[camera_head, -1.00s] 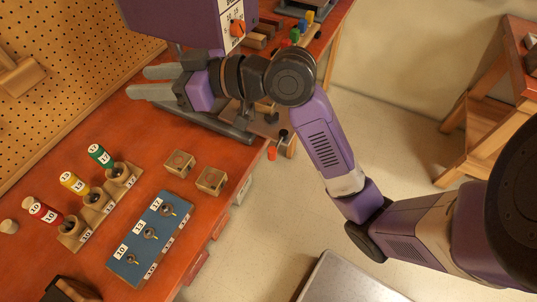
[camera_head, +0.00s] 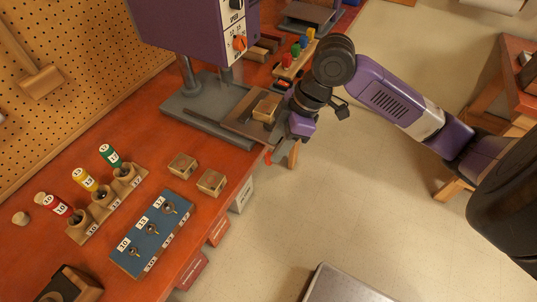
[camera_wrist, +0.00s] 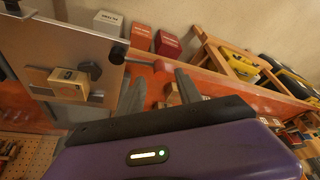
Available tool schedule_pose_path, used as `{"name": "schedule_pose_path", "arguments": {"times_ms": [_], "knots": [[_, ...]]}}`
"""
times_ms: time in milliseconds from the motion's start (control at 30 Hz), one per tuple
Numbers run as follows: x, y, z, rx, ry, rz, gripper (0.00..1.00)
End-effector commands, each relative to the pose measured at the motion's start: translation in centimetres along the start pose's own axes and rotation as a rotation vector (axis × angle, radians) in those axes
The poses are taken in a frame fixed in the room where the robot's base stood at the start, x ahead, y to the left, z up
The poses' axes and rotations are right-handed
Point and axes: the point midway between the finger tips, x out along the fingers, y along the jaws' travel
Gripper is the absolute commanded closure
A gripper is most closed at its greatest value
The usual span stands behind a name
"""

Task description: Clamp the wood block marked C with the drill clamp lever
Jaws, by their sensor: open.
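A wood block (camera_head: 267,107) sits on the grey drill table plate (camera_head: 238,122) under the purple drill press (camera_head: 195,25). In the wrist view the block (camera_wrist: 68,86) has a small dark mark that I cannot read. A round black clamp part (camera_wrist: 92,70) is beside the block, apparently against or very near it. A red lever tip (camera_head: 267,158) shows at the bench's front edge. My gripper (camera_wrist: 158,92) is open beside the plate, its two grey fingers apart. In the head view its fingertips are largely hidden. Whether the lever lies between the fingers is unclear.
Two wood blocks (camera_head: 182,166) (camera_head: 211,182) stand on the bench near a blue bit board (camera_head: 150,236). A wooden holder (camera_head: 104,206) and coloured bottles are at left. Red bins (camera_head: 190,270) hang under the bench edge.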

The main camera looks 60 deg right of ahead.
Motion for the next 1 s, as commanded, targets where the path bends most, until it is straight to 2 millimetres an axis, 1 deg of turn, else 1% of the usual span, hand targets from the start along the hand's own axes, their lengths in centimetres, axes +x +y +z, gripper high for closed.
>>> {"name": "schedule_pose_path", "arguments": {"times_ms": [100, 300, 500, 700, 867, 900, 933, 1000], "knots": [[1.8, 0.0, -0.1, 0.002, 0.001, -0.003, 0.59], [4.3, 0.0, -0.1, 0.002, 0.003, 0.000, 0.59], [5.2, 0.0, -0.1, 0.000, 0.003, 0.001, 0.59], [5.2, 0.1, -0.1, 0.000, 0.003, 0.001, 0.59], [5.2, 0.1, -0.1, 0.000, 0.003, 0.001, 0.90], [5.2, 0.1, -0.1, 0.000, 0.003, 0.001, 0.98], [5.2, 0.1, -0.1, 0.000, 0.003, 0.001, 1.00], [5.2, 0.1, -0.1, 0.001, 0.002, 0.002, 1.00]]}}
